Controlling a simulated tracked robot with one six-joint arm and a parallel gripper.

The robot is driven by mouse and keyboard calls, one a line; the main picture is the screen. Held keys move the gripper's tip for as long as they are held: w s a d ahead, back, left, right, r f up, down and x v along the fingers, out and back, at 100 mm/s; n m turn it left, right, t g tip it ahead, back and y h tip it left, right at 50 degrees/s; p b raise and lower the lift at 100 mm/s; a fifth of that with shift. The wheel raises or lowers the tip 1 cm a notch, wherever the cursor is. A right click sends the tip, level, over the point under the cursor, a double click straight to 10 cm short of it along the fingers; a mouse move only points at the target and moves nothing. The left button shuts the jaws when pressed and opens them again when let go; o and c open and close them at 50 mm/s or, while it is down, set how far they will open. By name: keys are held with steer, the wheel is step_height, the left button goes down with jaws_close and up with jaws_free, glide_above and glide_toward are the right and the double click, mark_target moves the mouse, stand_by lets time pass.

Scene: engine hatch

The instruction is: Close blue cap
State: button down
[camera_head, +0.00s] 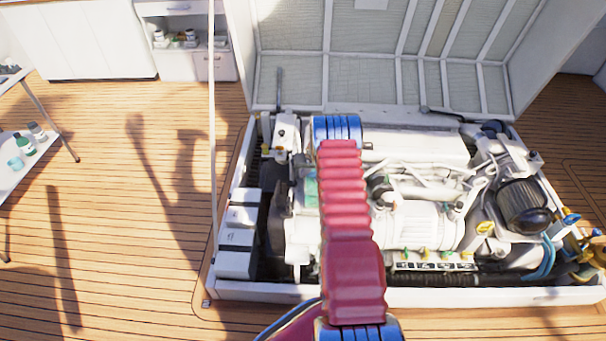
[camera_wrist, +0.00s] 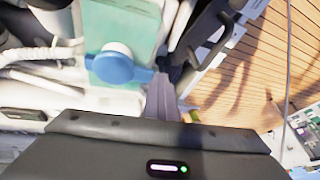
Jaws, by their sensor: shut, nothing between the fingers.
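The blue cap (camera_wrist: 115,66) is round, with a short tab reaching right toward my gripper. It sits on a pale green panel (camera_wrist: 120,20) of the engine in the wrist view. My gripper (camera_wrist: 163,82) is shut and empty, its tip beside the end of the cap's tab; I cannot tell whether they touch. In the head view my arm covers the middle of the engine, and neither the cap nor my gripper shows there. A bit of the green panel (camera_head: 311,192) shows at the arm's left edge.
The white engine (camera_head: 415,220) fills the open hatch, with pipes, hoses and a black round filter (camera_head: 524,205) at the right. The raised hatch lid (camera_head: 375,60) stands behind. White boxes (camera_head: 236,240) line the left side.

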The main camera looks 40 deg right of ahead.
step_height(320, 180, up, 3)
steer(key=shift+s+r, duration=0.1)
steer(key=w+a+r, duration=0.2)
steer(key=a+r, duration=0.3)
steer(key=a, duration=0.3)
steer(key=shift+w+a, duration=0.2)
steer(key=shift+w, duration=0.05)
steer(key=shift+r, duration=0.2)
